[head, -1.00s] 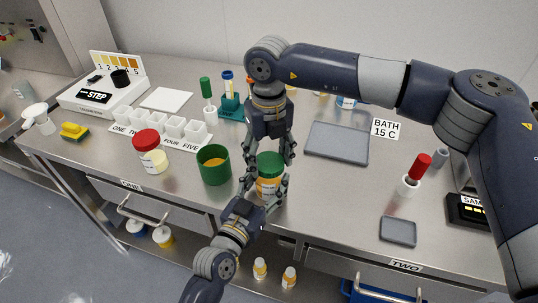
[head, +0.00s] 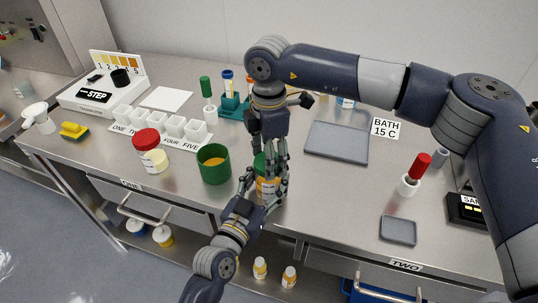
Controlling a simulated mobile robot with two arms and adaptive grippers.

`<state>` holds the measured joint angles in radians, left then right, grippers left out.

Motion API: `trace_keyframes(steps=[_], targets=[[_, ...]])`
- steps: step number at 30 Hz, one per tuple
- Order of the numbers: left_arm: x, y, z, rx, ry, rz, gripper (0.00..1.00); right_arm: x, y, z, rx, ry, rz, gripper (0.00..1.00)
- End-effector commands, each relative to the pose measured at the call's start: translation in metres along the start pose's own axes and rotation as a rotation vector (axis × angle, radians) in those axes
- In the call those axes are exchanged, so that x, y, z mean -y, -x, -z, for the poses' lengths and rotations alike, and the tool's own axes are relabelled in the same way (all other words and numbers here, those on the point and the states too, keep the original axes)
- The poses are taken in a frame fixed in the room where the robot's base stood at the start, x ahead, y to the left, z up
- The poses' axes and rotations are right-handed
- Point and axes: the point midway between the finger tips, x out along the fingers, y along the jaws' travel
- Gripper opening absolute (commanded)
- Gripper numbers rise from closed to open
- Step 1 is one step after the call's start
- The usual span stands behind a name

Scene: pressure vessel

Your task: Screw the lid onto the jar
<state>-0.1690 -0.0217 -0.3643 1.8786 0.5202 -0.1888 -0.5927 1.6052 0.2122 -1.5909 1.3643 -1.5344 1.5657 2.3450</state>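The jar (head: 268,188) is amber with a pale label and stands near the front edge of the bench. Its green lid (head: 258,163) sits on top, mostly hidden behind fingers; I cannot tell how far it is threaded. My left gripper (head: 263,187) comes up from below, shut on the jar's body with a finger on each side. My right gripper (head: 274,165) points down from above at the lid. One finger is in front of the lid, so I cannot see whether the fingers press on it or stand slightly apart.
An open green cup (head: 214,166) with orange contents stands close left of the jar. A red-lidded jar (head: 149,152) and white cups (head: 172,126) are farther left. A grey tray (head: 337,142) lies behind right.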

Motion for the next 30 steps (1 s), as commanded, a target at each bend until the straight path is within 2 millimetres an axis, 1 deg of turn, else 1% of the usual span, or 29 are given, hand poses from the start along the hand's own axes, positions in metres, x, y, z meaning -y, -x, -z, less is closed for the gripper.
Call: trace_keyframes(steps=[1,6,9,12,16,24,25,27,30], targets=[[-0.0005,0.0002,-0.0013,0.003,-0.001,-0.001,0.00,-0.0007,0.0009,-0.0001,-0.001,-0.078,-0.003,0.46],[-0.0006,0.0003,-0.0013,0.003,-0.001,-0.001,0.00,-0.0007,0.0008,-0.0002,-0.001,-0.347,-0.003,0.46],[-0.0006,0.0003,-0.0014,0.003,-0.001,-0.001,0.00,-0.0008,0.0008,-0.0002,-0.002,-0.476,-0.003,0.46],[-0.0007,0.0003,-0.0014,0.003,-0.001,-0.002,0.00,-0.0008,0.0008,-0.0003,-0.002,-0.561,-0.003,0.46],[-0.0007,0.0003,-0.0015,0.004,-0.001,-0.002,0.00,-0.0008,0.0009,-0.0003,-0.002,-0.606,-0.003,0.46],[-0.0008,0.0003,-0.0016,0.004,-0.001,-0.002,0.00,-0.0010,0.0009,-0.0003,-0.002,-0.607,-0.003,0.46],[-0.0008,0.0003,-0.0016,0.004,-0.001,-0.002,0.00,-0.0010,0.0010,-0.0003,-0.002,-0.607,-0.003,0.65],[-0.0008,0.0004,-0.0016,0.004,-0.001,-0.002,0.00,-0.0010,0.0010,-0.0003,-0.002,-0.607,-0.003,0.78],[-0.0007,0.0003,-0.0016,0.004,0.000,-0.002,0.00,-0.0007,0.0007,-0.0003,-0.002,-0.606,-0.002,0.78]])
